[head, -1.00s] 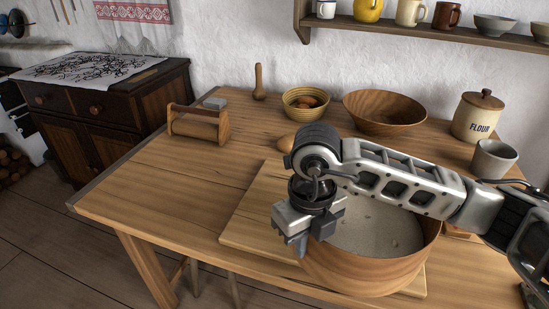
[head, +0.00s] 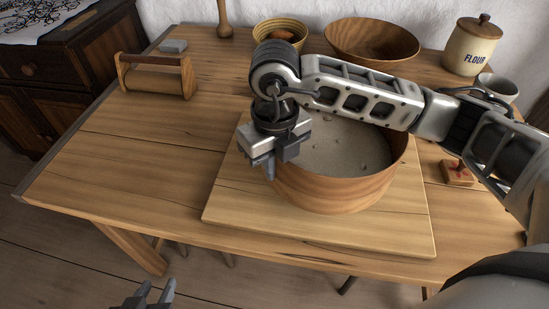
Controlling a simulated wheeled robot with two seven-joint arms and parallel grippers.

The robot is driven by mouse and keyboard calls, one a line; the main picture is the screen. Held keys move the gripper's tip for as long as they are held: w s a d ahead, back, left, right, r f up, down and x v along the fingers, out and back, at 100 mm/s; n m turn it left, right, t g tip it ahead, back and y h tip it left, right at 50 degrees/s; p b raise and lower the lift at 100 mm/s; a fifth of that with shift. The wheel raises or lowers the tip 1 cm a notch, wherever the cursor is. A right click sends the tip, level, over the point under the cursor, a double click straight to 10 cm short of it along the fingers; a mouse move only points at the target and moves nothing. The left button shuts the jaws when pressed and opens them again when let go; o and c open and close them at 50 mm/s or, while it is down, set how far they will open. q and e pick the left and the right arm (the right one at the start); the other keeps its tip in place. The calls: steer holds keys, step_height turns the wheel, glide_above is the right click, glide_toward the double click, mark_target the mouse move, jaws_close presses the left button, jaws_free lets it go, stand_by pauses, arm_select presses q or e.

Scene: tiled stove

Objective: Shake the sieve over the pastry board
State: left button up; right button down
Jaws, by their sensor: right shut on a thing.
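The sieve (head: 335,190), a round wooden hoop with greyish-white flour and a few small lumps inside (head: 335,150), is over the pale pastry board (head: 415,225). I cannot tell whether it touches the board or hangs just above it. My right gripper (head: 275,165) is shut on the sieve's left rim, and my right arm crosses over the hoop and hides its back part. My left gripper (head: 155,292) is at the bottom edge, in front of the table, empty, its fingers apart.
A wooden bowl (head: 372,50), a yellow bowl (head: 280,33), the flour jar (head: 472,48) and a mug (head: 497,88) stand at the back. A wooden carrier (head: 155,77) stands back left, and a small block (head: 457,173) lies right of the board.

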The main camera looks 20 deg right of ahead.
steer(key=shift+f, duration=0.45)
steer(key=shift+d, duration=0.15)
